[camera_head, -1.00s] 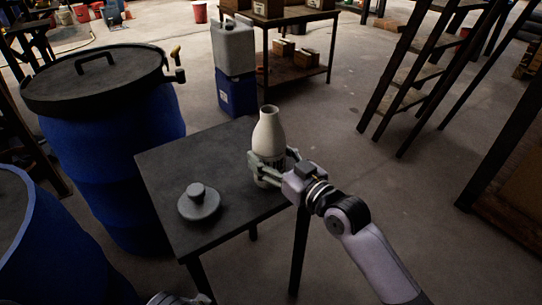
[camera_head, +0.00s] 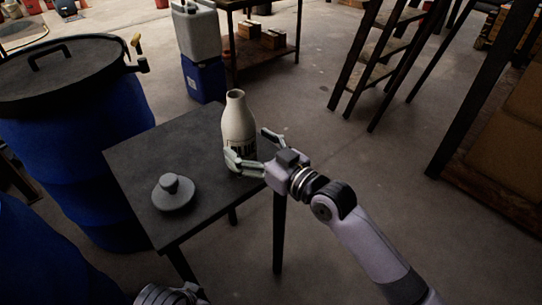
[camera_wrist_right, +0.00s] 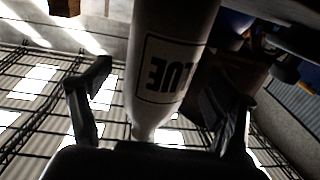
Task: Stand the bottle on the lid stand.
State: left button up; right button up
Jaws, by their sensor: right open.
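My right gripper (camera_head: 254,149) is open at the bottle's lower part. One finger is in front of the bottle and the other stands off to its right. In the right wrist view the bottle (camera_wrist_right: 170,65) appears upside down with a framed label, between the spread fingers (camera_wrist_right: 160,100). A gap shows beside the fingers. Its base is partly hidden in the head view.
A grey knobbed lid (camera_head: 173,194) lies on the table's front left. A blue drum (camera_head: 95,150) with a black lid stands left. Jerrycans (camera_head: 197,50) stand behind. A step ladder (camera_head: 375,60) is at back right. Floor right of the table is clear.

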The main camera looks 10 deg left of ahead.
pick_arm(q)
jog(key=x, duration=0.3)
jog(key=shift+s+f+p, duration=0.1)
jog(key=shift+p, duration=0.2)
pick_arm(e)
jog(key=v, duration=0.9)
jog(key=s+d+f+m+g+h, duration=0.1)
jog(key=s+d+f+m+h, duration=0.25)
jog(key=d+f, duration=0.4)
jog(key=s+d+f+m+g+h, duration=0.1)
jog(key=s+d+f+m+h, duration=0.3)
jog(key=f, duration=0.7)
jog(key=s+d+f+m+g+h, duration=0.1)
jog(key=s+d+f+g+h, duration=0.1)
jog(key=s+d+f, duration=0.3)
jog(key=s+d+f+m+g+h, duration=0.1)
jog(key=s+d+f+g+h, duration=0.1)
jog(key=s+d+f+h, duration=0.3)
jog(key=s+d, duration=0.4)
jog(key=d, duration=0.1)
jog(key=shift+s+d+f+g, duration=0.35)
jog(key=shift+g, duration=0.05)
pick_arm(q)
jog(key=shift+d, duration=0.1)
